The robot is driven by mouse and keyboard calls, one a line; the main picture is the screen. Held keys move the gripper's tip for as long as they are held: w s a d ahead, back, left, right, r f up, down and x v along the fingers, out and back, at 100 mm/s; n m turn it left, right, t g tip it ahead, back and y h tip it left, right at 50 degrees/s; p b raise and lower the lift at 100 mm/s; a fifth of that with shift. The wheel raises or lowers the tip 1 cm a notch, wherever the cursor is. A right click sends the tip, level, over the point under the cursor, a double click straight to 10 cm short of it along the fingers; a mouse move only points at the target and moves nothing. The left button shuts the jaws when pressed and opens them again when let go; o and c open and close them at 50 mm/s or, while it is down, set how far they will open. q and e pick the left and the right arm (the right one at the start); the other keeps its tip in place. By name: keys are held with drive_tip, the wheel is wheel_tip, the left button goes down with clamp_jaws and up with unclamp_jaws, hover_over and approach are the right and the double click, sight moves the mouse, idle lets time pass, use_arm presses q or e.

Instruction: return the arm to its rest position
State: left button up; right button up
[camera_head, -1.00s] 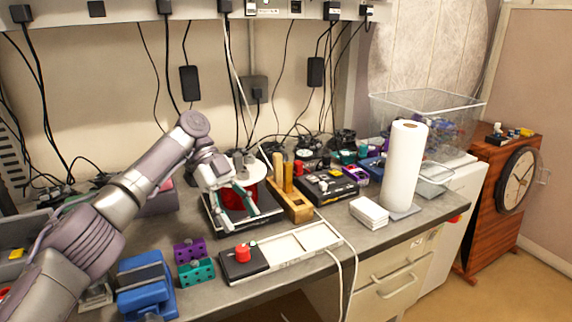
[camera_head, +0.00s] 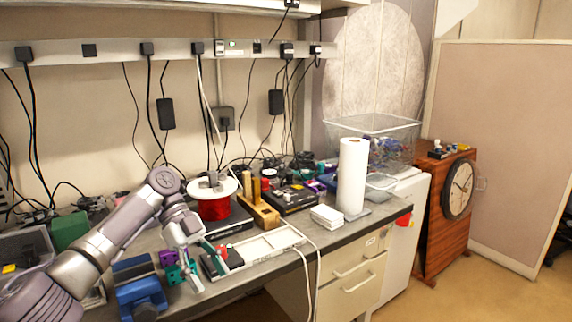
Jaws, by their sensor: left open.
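My left arm comes in from the left, with its wrist bent down over the workbench (camera_head: 345,236). My left gripper (camera_head: 204,266) is open and empty, with teal fingertips. It hangs over the front part of the bench, by the black end of a white rail tray (camera_head: 262,247). A spool of red filament (camera_head: 212,209) with a white flange stands on a dark flat device behind the gripper, apart from it. The gripper partly hides purple and teal blocks (camera_head: 168,258). My right gripper is not in view.
A blue vise-like block (camera_head: 138,287) stands left of the gripper. Wooden posts (camera_head: 256,206), a paper roll (camera_head: 352,176) and a white stack (camera_head: 326,216) stand to the right. Cables hang along the wall.

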use_arm(q)
drive_tip(key=s+d+f+n+t+y, duration=0.1)
drive_tip(key=s+d+f+n, duration=0.15)
drive_tip(key=s+f, duration=0.5)
drive_tip(key=s+d+f+n, duration=0.2)
drive_tip(key=s+d+f, duration=0.2)
drive_tip(key=f, duration=0.6)
drive_tip(key=s+d+f+n+t+y, duration=0.1)
drive_tip(key=s+d+f+n, duration=0.3)
drive_tip(key=f, duration=0.5)
drive_tip(key=s+a+n+t+y, duration=0.5)
drive_tip(key=s+a+n+t, duration=0.2)
drive_tip(key=s+a+n, duration=0.9)
wheel_tip(320, 180, down, 23)
drive_tip(key=s+d+m+g, duration=0.1)
drive_tip(key=m, duration=0.1)
drive_tip(key=s+a+f+g, duration=0.1)
drive_tip(key=s+a+f, duration=0.2)
drive_tip(key=s+f, duration=1.4)
drive_tip(key=shift+s+f+g+p, duration=0.15)
drive_tip(key=shift+s+g+p, duration=0.15)
drive_tip(key=shift+g+p, duration=0.15)
drive_tip(key=shift+a+m, duration=0.1)
drive_tip(key=shift+m, duration=0.15)
drive_tip(key=shift+a, duration=0.1)
